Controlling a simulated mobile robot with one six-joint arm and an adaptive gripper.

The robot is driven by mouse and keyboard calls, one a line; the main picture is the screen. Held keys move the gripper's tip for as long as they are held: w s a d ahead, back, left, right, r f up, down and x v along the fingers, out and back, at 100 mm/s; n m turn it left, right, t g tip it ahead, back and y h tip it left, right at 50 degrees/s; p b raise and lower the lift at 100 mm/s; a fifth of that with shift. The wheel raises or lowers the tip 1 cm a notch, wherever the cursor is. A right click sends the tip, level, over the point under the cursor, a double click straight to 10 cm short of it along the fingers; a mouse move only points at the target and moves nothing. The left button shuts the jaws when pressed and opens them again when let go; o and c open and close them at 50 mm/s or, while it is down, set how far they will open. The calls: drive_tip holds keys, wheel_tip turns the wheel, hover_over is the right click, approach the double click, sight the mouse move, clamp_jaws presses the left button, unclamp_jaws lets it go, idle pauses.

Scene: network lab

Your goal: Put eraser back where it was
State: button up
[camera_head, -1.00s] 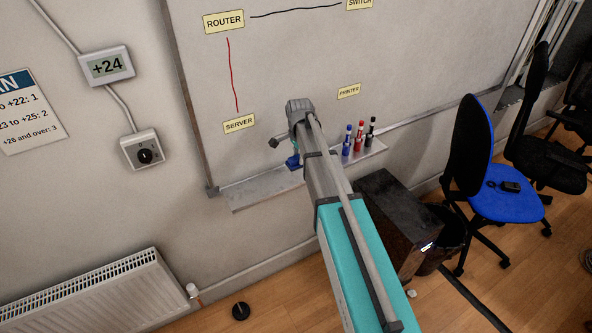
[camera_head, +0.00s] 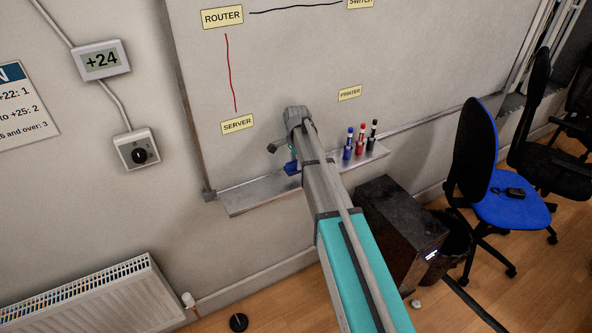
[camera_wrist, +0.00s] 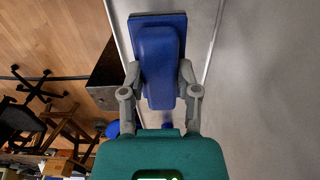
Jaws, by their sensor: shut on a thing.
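The eraser (camera_wrist: 160,60) is blue with a dark edge at its far end. In the wrist view it sits between the two grey fingers of my gripper (camera_wrist: 161,85), which is shut on it. In the head view a small blue part of the eraser (camera_head: 292,168) shows at the end of my arm, close above the whiteboard tray (camera_head: 240,200). My arm hides much of the tray's middle, and I cannot tell whether the eraser touches the tray. The whiteboard (camera_head: 285,70) rises behind it.
Blue, red and black markers (camera_head: 361,141) stand on the tray right of my arm. The tray's left part is bare. A dark cabinet (camera_head: 405,225) stands below, with a blue chair (camera_head: 510,205) to the right. A radiator (camera_head: 95,290) is at lower left.

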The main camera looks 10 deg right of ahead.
sight(296, 160)
drive_tip(key=shift+w+f+b, duration=0.5)
drive_tip(key=shift+f+b, duration=0.15)
drive_tip(key=shift+f, duration=0.05)
drive_tip(key=shift+s+f+b, duration=0.1)
drive_tip(key=shift+f+b, duration=1.25)
drive_tip(key=shift+f, duration=0.1)
drive_tip(key=o, duration=1)
drive_tip(key=shift+r, duration=0.25)
wheel_tip(296, 160, up, 12)
drive_tip(key=p, duration=1.2)
drive_tip(key=shift+f, duration=0.1)
